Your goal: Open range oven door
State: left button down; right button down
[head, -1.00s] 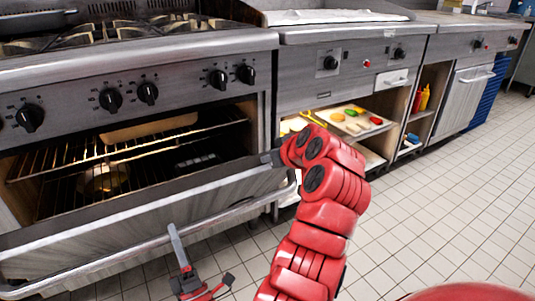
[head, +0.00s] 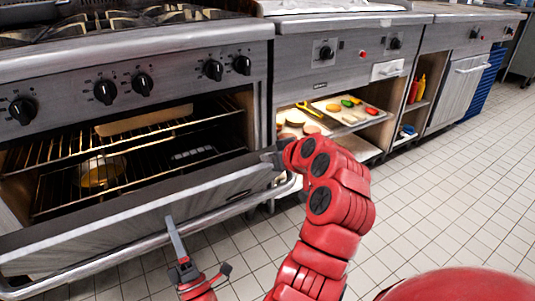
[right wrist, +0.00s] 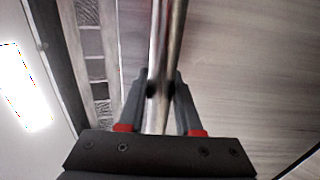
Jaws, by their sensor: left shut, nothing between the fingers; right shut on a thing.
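The range oven door (head: 120,222) is tilted partly open, leaning out at the top, with the lit oven cavity and racks (head: 150,150) showing above it. Its long metal handle (head: 110,256) runs along the door's front.
Control knobs (head: 105,91) line the range front above the opening. To the right, an open shelf holds a tray (head: 352,117) of food. Red and yellow bottles (head: 417,90) stand further right. The tiled floor (head: 430,190) at right is clear.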

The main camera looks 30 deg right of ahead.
pick_arm(q)
jog(key=shift+s+d+f, duration=0.25)
jog(key=shift+d+f, duration=0.05)
jog(key=shift+f, duration=0.3)
pick_arm(e)
jog(key=c, duration=0.7)
grip_release()
jog(key=shift+r, duration=0.2)
pick_arm(q)
jog(key=shift+w, duration=0.1)
pick_arm(e)
jog(key=shift+o, duration=0.5)
jog(key=shift+f, duration=0.1)
pick_arm(q)
jog(key=shift+r, duration=0.2)
